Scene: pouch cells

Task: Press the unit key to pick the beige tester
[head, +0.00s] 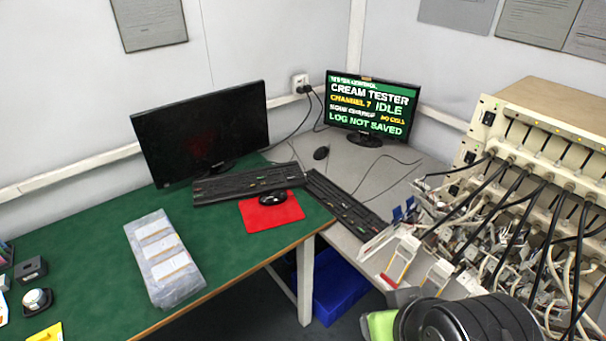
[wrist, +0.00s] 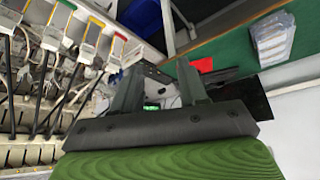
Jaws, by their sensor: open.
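The lit monitor (head: 371,108) stands on the grey bench and reads "CREAM TESTER", "CHANNEL 7", "IDLE" and "LOG NOT SAVED". A black keyboard (head: 345,207) lies on the grey bench before it. A second black keyboard (head: 248,184) lies on the green desk. I cannot make out which key is the unit key. The cream-beige tester rack (head: 491,117) stands at the right, with many cables and clips. My gripper (wrist: 160,88) is open and empty in the wrist view, apart from both keyboards. A small lit green patch shows between its fingers.
A dark monitor (head: 203,131), a red mat (head: 272,212) with a mouse (head: 273,197) and a wrapped white pack (head: 163,258) are on the green desk. A blue bin (head: 342,287) is below. Clips and cables crowd the right side of the grey bench.

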